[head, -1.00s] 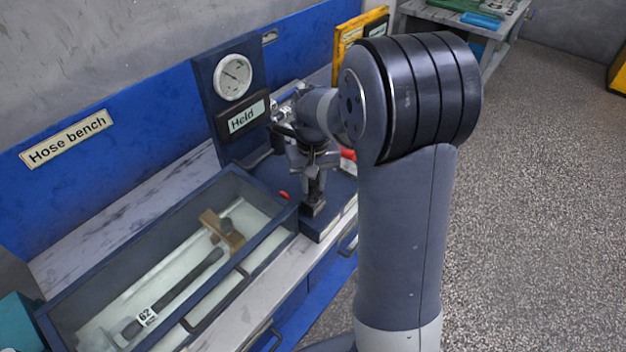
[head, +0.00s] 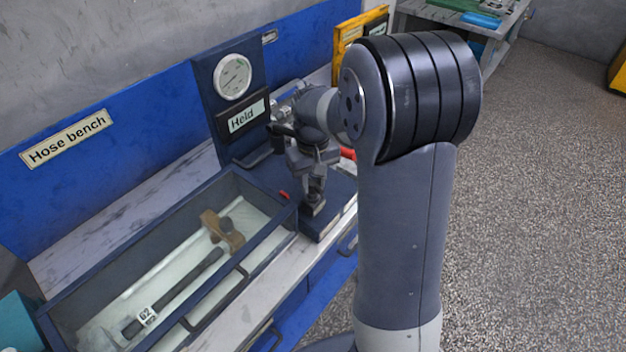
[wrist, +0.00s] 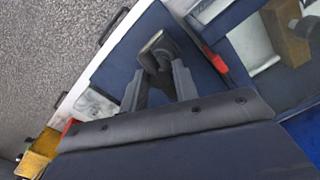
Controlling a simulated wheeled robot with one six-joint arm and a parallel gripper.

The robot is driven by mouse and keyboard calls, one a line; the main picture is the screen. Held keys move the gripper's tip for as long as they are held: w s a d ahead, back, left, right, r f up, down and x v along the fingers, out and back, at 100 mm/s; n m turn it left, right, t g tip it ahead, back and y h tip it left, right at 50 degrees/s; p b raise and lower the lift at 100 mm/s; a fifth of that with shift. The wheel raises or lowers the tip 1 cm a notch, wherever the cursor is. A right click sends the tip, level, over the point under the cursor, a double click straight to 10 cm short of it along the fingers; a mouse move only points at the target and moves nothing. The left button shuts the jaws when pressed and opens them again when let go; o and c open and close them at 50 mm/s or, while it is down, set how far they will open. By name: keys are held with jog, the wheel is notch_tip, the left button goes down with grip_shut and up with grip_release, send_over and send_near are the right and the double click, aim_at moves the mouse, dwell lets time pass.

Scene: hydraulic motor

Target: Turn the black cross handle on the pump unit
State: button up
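The pump unit (head: 263,193) is a dark blue base on the bench, with an upright panel that carries a round gauge (head: 232,77) and a "Held" sign (head: 247,115). My gripper (head: 315,190) points down at the base's front right corner. In the wrist view my gripper's (wrist: 160,68) two grey fingers stand apart, one on each side of the dark handle (wrist: 157,62), and seem to close on it. The contact faces are hard to see. One arm of the handle with a greyish end sticks out past the fingertips. The rest of the cross is hidden.
A small red part (head: 283,195) is on the base near the tray. Another red part (head: 348,154) shows behind my gripper. Open floor lies to the right.

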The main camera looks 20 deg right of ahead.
aim_at(313, 182)
jog(key=o, duration=0.4)
jog(key=shift+c, duration=0.2)
notch_tip(313, 182, up, 11)
dwell(0.3)
jog(key=shift+f, duration=0.2)
notch_tip(313, 182, down, 11)
jog(key=shift+r, duration=0.2)
dwell(0.4)
